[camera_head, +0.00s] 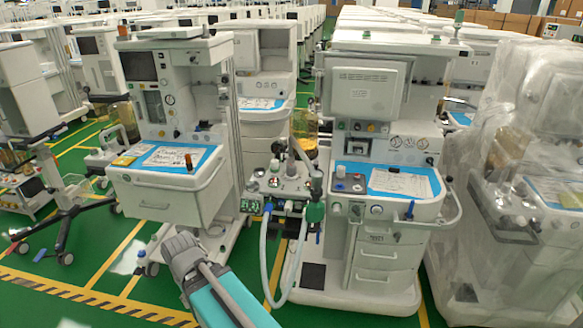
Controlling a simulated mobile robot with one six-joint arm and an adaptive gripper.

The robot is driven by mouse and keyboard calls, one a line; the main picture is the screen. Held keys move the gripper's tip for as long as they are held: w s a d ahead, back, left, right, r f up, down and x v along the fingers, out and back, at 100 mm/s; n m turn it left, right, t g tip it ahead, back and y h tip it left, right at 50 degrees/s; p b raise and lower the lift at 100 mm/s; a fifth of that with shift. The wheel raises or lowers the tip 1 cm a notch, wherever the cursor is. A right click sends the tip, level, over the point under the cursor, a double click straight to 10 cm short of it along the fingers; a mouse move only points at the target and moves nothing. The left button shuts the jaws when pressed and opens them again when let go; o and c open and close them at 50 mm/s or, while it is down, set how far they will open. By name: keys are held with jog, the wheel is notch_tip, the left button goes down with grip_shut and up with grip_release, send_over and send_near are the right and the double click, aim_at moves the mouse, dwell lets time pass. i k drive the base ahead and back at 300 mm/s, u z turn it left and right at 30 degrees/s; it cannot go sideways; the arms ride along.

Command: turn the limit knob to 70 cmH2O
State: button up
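The limit knob cannot be told apart with certainty at this size, and no cmH2O scale can be read. The middle cart (385,215) carries a breathing block (290,187) on its left side, with several small knobs, gauges and hose fittings. A pale knob (340,171) stands beside this block on the cart's worktop. My arm (222,290) reaches up from the bottom edge, with a teal link and a grey joint, in front of and below the carts. No gripper fingers can be made out.
A pale hose (266,255) loops down from the breathing block. Another cart (165,195) with a drawer stands at the left, and a plastic-wrapped cart (515,200) at the right. Green floor (105,265) is open at the lower left. Rows of carts fill the back.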

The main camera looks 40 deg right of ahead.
aim_at(290, 168)
jog(key=k, duration=0.9)
jog(key=z, duration=0.6)
jog(key=i, duration=1)
